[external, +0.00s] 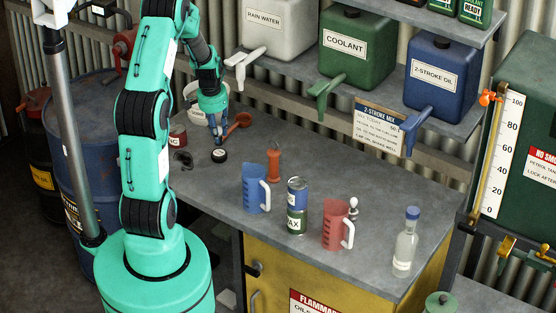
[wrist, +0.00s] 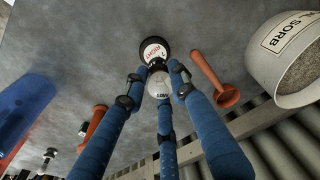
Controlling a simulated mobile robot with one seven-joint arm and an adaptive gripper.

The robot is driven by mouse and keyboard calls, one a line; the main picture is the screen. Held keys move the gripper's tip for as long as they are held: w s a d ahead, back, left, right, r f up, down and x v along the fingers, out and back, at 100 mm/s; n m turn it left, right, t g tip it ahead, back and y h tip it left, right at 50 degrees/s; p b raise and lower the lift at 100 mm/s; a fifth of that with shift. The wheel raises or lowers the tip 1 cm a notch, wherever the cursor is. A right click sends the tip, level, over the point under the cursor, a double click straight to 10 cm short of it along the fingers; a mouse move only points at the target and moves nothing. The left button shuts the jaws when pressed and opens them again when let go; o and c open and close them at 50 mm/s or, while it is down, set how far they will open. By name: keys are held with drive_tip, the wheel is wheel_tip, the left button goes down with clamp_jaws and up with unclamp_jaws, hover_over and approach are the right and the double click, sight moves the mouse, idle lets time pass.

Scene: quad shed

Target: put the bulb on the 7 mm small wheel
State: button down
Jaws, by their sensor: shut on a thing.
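My gripper (wrist: 157,88) is shut on a small pale bulb (wrist: 160,84), which is held between its blue fingers. In the external view my gripper (external: 218,138) points down over the back left of the bench. A small round black wheel (wrist: 155,50) with a white label lies on the bench just beyond the fingertips. The wheel also shows in the external view (external: 219,155), right below the gripper. The bulb looks close to the wheel's edge; I cannot tell whether they touch. No 7 mm marking is legible.
A blue jug (external: 255,190), stacked cans (external: 297,200), a red jug (external: 336,226) and a bottle (external: 405,245) stand farther along the bench (external: 315,155).

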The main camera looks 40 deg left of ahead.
drive_tip(key=shift+f, duration=1.75)
drive_tip(key=shift+f, duration=0.15)
drive_tip(key=c, duration=1.4)
unclamp_jaws()
wheel_tip(320, 180, up, 12)
drive_tip(key=s, duration=0.1)
drive_tip(key=shift+s+p, duration=0.3)
drive_tip(key=shift+s, duration=0.05)
drive_tip(key=shift+d, duration=0.1)
